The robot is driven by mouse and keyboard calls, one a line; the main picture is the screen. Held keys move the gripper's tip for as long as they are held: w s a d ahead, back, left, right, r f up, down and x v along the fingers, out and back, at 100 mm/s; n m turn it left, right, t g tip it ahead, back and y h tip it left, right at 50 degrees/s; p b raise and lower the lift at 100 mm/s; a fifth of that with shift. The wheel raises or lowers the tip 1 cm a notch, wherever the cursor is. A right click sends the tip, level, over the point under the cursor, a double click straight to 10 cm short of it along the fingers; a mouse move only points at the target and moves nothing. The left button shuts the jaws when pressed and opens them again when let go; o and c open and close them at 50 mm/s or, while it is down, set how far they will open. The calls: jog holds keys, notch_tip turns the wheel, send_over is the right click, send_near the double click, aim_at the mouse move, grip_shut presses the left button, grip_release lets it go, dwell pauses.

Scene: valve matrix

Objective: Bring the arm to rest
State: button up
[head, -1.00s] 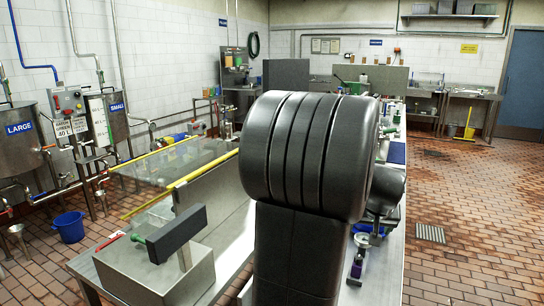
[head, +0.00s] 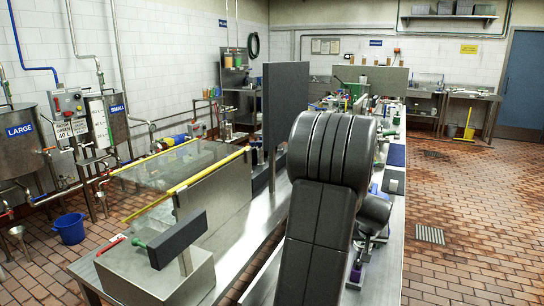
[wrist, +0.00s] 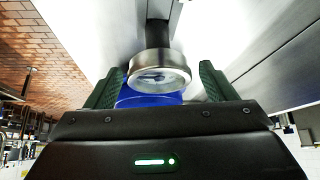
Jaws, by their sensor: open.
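My arm (head: 318,200) rises as a thick dark column at the middle of the head view and bends over at its top above the long steel bench (head: 380,285). My gripper (wrist: 160,78) shows in the wrist view with its two green ridged fingers apart. A round metal-rimmed piece with a clear face (wrist: 160,74) shows between the fingers in the picture, with a blue round thing (wrist: 150,97) beneath it. I see no finger closed on either. I cannot tell how far they are from the fingers. In the head view I cannot make out the fingers.
A steel box with a dark panel (head: 176,240) stands at the front left. A clear sheet with yellow edges (head: 180,165) lies behind it. A tall dark panel (head: 270,105) stands left of my arm. Tiled floor (head: 470,220) is open at the right.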

jog(key=shift+s+r+p, duration=0.15)
jog(key=shift+r+p, duration=0.25)
jog(key=shift+r, duration=0.35)
jog(key=shift+p, duration=0.4)
notch_tip(320, 180, up, 4)
jog(key=p, duration=0.3)
jog(key=shift+r, duration=0.15)
